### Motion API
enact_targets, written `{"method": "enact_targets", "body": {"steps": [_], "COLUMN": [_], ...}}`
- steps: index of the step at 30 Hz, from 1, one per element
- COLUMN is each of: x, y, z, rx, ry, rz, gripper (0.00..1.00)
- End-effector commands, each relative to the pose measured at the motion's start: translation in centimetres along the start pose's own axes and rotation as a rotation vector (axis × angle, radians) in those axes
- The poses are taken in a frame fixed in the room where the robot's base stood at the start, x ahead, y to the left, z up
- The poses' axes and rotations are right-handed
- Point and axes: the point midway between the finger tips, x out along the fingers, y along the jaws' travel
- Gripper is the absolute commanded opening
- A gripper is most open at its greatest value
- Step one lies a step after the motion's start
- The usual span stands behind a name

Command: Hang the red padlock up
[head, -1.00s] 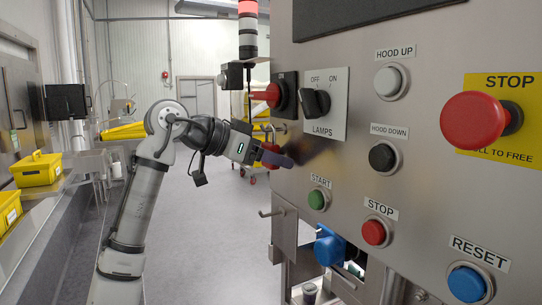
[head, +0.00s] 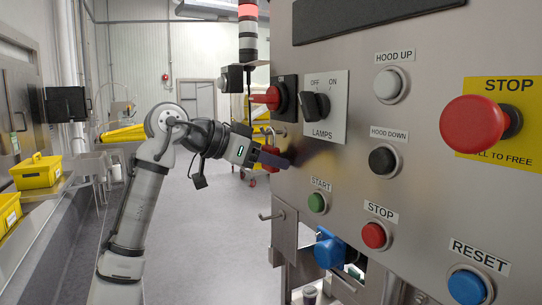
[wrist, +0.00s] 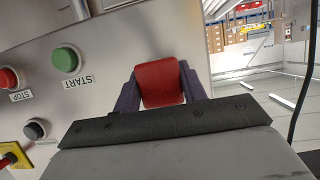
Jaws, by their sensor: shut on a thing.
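The red padlock (wrist: 160,83) sits between the two dark purple fingers of my gripper (head: 277,159) in the wrist view. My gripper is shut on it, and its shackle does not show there. A small metal peg (head: 266,216) sticks out to the left from the panel's lower left edge, below my gripper.
The steel panel (head: 345,170) carries a red-handled switch (head: 268,98), the lamps switch (head: 316,106), a green start button (head: 317,202) and a large red stop button (head: 473,123). A blue part (head: 328,247) is below. Open floor (head: 215,240) lies left of the panel.

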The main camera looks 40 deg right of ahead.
Motion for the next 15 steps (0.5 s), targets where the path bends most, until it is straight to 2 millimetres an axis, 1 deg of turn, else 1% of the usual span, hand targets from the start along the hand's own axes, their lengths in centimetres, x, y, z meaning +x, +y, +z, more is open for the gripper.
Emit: {"method": "enact_targets", "body": {"steps": [5, 15], "x": [-0.1, -0.5], "y": [0.0, 0.0], "z": [-0.1, -1.2], "rx": [0.0, 0.0], "ry": [0.0, 0.0], "rz": [0.0, -0.001], "gripper": [0.0, 0.0]}}
